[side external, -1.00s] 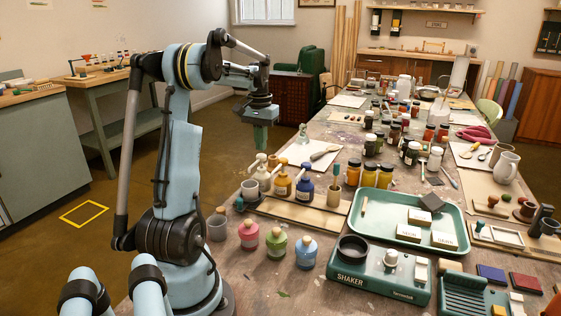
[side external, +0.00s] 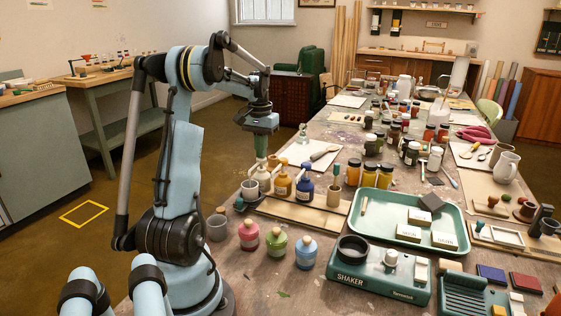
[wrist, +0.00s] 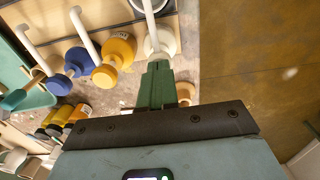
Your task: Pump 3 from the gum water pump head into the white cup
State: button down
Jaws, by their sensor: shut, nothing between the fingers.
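Three pump bottles stand in a row: a cream-white one (side external: 262,180), a yellow one (side external: 282,186) and a blue one (side external: 305,190). Their labels are too small to read for gum water. A pale cup (side external: 250,190) stands in front of the cream-white bottle. My gripper (side external: 261,156) points down just above the cream-white pump head, its green fingers together and empty. In the wrist view, the fingertips (wrist: 159,64) overlap the cream-white pump head (wrist: 161,40); whether they touch is unclear. The white spout runs to the upper edge there.
A wooden board (side external: 300,211) lies under the bottle row. Pink (side external: 248,234), green (side external: 277,243) and blue (side external: 306,251) round jars stand in front. A holder with a brush (side external: 334,194) stands to the right.

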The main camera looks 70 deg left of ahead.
jog(key=shift+f, duration=0.3)
jog(key=shift+r, duration=1.5)
jog(key=shift+r, duration=0.1)
notch_tip(320, 180, up, 6)
jog(key=shift+f, duration=0.1)
dwell(0.4)
